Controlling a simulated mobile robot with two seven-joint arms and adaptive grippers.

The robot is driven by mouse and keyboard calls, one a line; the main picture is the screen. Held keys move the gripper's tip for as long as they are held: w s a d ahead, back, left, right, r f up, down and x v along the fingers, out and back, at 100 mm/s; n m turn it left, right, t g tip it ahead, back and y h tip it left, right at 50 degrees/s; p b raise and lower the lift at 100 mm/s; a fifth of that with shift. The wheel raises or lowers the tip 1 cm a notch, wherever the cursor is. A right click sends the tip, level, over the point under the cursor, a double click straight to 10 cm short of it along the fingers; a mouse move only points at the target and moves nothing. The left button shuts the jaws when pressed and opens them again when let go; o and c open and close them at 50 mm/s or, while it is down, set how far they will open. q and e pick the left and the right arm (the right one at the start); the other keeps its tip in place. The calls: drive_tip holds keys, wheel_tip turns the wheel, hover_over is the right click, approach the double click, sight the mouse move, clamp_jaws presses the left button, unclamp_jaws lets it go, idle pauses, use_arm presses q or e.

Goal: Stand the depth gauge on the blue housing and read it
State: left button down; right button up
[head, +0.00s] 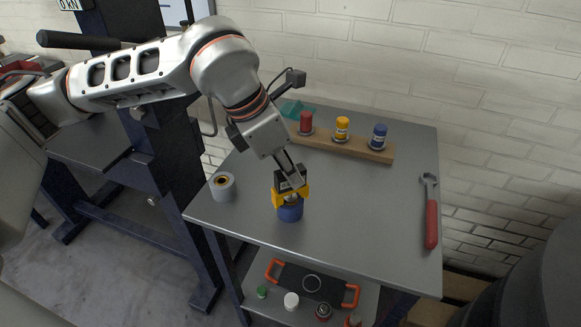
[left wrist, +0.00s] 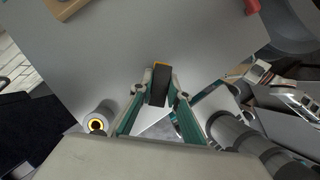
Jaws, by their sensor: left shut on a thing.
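The blue housing (head: 290,213) stands upright near the front middle of the grey table. The depth gauge (head: 279,197), black on top with yellow sides, is directly over the housing's top. I cannot tell whether it rests on the rim or hangs just above it. My left gripper (head: 291,180) comes down from above and is shut on the gauge's black upper part. In the left wrist view the gauge (left wrist: 159,84) shows as a black block with a yellow edge between the fingertips; the housing is hidden there. The gauge's reading cannot be made out. My right gripper is not in view.
A grey ring-shaped cylinder (head: 223,188) stands left of the housing. A wooden rack (head: 345,147) with red, yellow and blue pieces is at the back. A red-handled wrench (head: 431,220) lies at the right. An orange-handled black tray (head: 310,284) is on the lower shelf.

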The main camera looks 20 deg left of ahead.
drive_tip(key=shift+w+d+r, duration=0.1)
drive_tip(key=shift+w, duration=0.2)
use_arm(q)
drive_tip(key=shift+f, duration=0.25)
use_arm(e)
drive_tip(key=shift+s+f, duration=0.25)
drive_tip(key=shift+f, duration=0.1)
use_arm(q)
drive_tip(key=c, duration=1.8)
unclamp_jaws()
drive_tip(key=shift+c, duration=0.2)
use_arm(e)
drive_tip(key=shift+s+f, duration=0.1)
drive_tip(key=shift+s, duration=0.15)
use_arm(q)
drive_tip(key=shift+a+r, duration=0.15)
drive_tip(key=shift+r, duration=0.35)
drive_tip(key=v, duration=0.4)
drive_tip(key=shift+s+a, duration=0.3)
drive_tip(key=shift+s, duration=0.05)
drive_tip(key=s+a, duration=0.7)
drive_tip(key=a, duration=0.1)
drive_tip(key=shift+s, duration=0.35)
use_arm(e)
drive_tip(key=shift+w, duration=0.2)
